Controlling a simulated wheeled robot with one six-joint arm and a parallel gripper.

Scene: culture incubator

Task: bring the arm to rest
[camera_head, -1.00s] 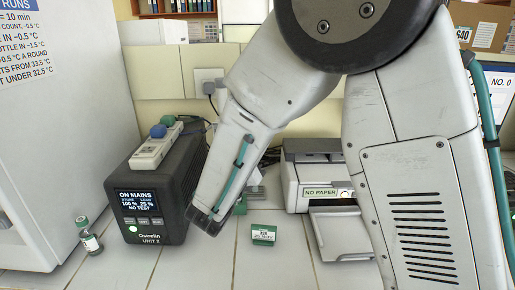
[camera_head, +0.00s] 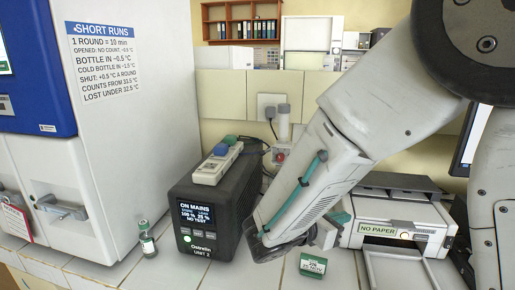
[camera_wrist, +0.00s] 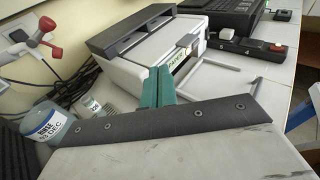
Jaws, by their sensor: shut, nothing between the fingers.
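My gripper (camera_wrist: 160,84) shows in the wrist view as two green fingers pressed together, with nothing between them. They point toward the printer (camera_wrist: 165,45), and I cannot tell the gap to it. In the head view my arm reaches from the upper right down to the left. Its wrist end hangs just right of the dark power unit (camera_head: 204,240). The printer also shows in the head view (camera_head: 395,212), to the right of my wrist, with a "NO PAPER" label.
A small capped vial (camera_head: 148,242) stands left of the power unit, beside the white incubator (camera_head: 135,110). A rinse bottle (camera_wrist: 45,124) and cables are at the wrist view's left.

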